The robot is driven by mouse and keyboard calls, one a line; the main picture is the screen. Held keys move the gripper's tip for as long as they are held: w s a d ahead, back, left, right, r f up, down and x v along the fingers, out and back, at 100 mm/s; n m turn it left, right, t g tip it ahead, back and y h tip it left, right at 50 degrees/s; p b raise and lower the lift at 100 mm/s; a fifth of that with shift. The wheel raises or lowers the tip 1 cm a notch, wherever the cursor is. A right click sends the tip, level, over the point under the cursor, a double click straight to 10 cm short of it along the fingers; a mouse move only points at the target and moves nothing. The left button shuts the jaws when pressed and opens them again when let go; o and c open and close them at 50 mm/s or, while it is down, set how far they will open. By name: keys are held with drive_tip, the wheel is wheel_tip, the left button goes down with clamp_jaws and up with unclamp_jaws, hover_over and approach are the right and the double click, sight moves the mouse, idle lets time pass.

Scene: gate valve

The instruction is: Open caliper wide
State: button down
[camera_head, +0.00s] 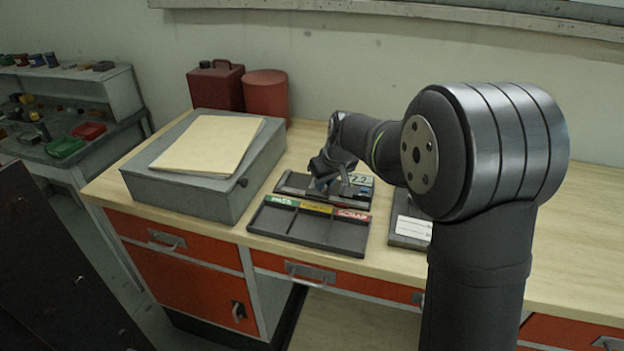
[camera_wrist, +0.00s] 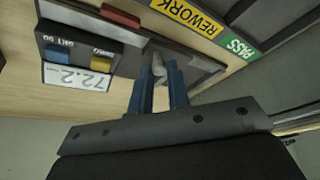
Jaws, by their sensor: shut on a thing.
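The caliper (camera_wrist: 80,48) is a dark device on a dark base, with a blue, a yellow and a red button. Its white display (camera_wrist: 78,78) appears to read 72.2 and shows partly in the head view (camera_head: 362,180). My gripper (camera_wrist: 160,72) points down at the caliper base beside the display. Its two blue fingers are shut on a small grey upright part of the caliper (camera_wrist: 158,66). In the head view my gripper (camera_head: 323,186) is over the middle of the caliper. The caliper's jaws are not clear in either view.
A dark sorting tray (camera_head: 312,228) with green, yellow and red labels lies just in front of the caliper. A grey box with a folder (camera_head: 190,180) stands left, a dark plate with a white label (camera_head: 412,228) right. Red containers (camera_head: 266,95) stand behind.

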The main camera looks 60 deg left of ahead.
drive_tip(key=c, duration=1.4)
unclamp_jaws()
drive_tip(key=v, duration=1.7)
drive_tip(key=shift+d+r, duration=0.15)
drive_tip(key=x, duration=1.7)
drive_tip(key=shift+a+f, duration=0.2)
drive_tip(key=shift+s, duration=0.1)
drive_tip(key=shift+r, duration=0.15)
